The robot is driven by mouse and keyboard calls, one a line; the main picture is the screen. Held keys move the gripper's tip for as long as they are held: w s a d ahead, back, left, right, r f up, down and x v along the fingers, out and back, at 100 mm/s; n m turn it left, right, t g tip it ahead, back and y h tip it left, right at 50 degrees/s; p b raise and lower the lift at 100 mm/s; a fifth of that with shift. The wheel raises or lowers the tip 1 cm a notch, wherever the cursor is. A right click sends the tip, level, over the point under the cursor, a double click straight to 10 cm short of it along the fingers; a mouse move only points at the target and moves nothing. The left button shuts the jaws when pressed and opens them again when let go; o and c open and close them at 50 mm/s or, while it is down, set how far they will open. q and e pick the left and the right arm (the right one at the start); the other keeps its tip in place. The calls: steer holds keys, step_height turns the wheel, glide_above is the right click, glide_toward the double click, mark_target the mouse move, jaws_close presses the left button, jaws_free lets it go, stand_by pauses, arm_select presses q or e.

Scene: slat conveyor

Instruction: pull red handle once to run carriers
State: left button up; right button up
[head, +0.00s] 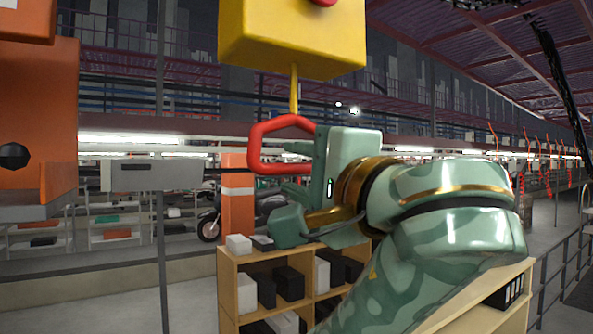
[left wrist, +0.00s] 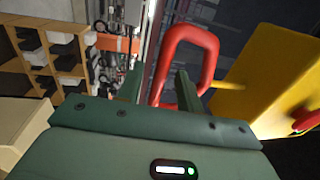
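A red loop handle (head: 255,147) hangs on a thin yellow stem (head: 295,90) below a yellow box (head: 290,35) in the head view. The handle (left wrist: 207,62) and the box (left wrist: 262,85) also show in the left wrist view. My left gripper (head: 286,172) is at the lower part of the loop. In the left wrist view its two fingers (left wrist: 158,82) stand apart, with one bar of the loop between them and one finger inside the loop. Whether a finger touches the bar, I cannot tell. My right gripper is not in view.
A wooden shelf (head: 228,282) with black and white boxes stands below my left arm. An orange machine part (head: 45,120) is at the left. A red knob (left wrist: 305,120) sits on the yellow box. A railing (head: 560,262) runs at the right.

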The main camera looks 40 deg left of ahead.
arm_select(q)
steer(key=b+v, duration=0.1)
steer(key=v, duration=0.7)
steer(key=shift+d, duration=0.25)
steer(key=shift+s, duration=0.1)
stand_by(6.8)
